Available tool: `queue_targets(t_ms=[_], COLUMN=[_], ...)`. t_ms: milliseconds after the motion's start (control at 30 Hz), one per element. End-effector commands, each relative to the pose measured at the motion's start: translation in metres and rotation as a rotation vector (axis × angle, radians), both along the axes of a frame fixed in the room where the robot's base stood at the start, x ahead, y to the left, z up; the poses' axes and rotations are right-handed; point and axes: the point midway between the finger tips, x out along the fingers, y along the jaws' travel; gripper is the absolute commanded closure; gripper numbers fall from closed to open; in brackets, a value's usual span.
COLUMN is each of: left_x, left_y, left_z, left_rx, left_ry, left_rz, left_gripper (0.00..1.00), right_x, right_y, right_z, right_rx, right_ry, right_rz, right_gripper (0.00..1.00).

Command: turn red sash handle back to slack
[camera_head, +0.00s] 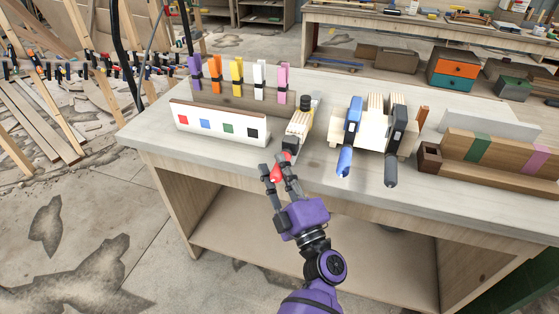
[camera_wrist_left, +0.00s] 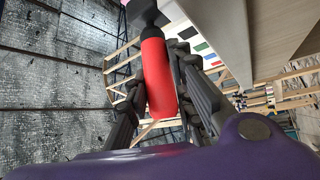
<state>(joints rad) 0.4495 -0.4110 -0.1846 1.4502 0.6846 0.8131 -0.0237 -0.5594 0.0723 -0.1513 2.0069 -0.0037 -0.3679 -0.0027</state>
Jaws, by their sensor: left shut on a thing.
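The red sash handle (camera_head: 277,174) sticks out past the bench's front edge, below the clamp's dark end (camera_head: 290,145). My left gripper (camera_head: 273,165) is shut on it, with dark fingers on both sides. In the left wrist view the red handle (camera_wrist_left: 158,78) stands nearly upright between the fingers, with a black collar above it. The clamp lies along a pale wooden piece (camera_head: 301,122); the fingers partly hide the handle in the head view. My right gripper is out of view.
A white board with coloured squares (camera_head: 221,125) stands left of the clamp, with coloured clips (camera_head: 237,77) behind. To the right are a blue-handled clamp (camera_head: 346,155) and a black-handled clamp (camera_head: 391,165) on pale wood. The bench (camera_head: 160,130) has clear room at its left corner.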

Motion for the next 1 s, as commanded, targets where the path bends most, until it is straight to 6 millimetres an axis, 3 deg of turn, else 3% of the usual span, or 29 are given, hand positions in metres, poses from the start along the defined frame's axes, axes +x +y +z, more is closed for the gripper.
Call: queue_targets(t_ms=[33, 233, 600, 1000], left_x=[0.001, 0.002, 0.001, 0.001], left_y=[-0.001, 0.000, 0.000, 0.000], left_z=[0.014, 0.013, 0.008, 0.003], left_rx=[-0.040, -0.198, -0.382, -0.429], left_ry=[0.001, 0.050, 0.114, 0.134], left_rz=[-0.001, -0.002, -0.001, 0.000], left_gripper=[1.00, 1.00, 1.00, 1.00], right_x=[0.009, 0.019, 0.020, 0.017], right_y=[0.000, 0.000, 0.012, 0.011], right_z=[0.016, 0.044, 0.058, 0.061], right_rx=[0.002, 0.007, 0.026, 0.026], right_ry=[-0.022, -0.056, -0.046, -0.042], right_rz=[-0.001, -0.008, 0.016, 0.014], right_gripper=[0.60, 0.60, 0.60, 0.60])
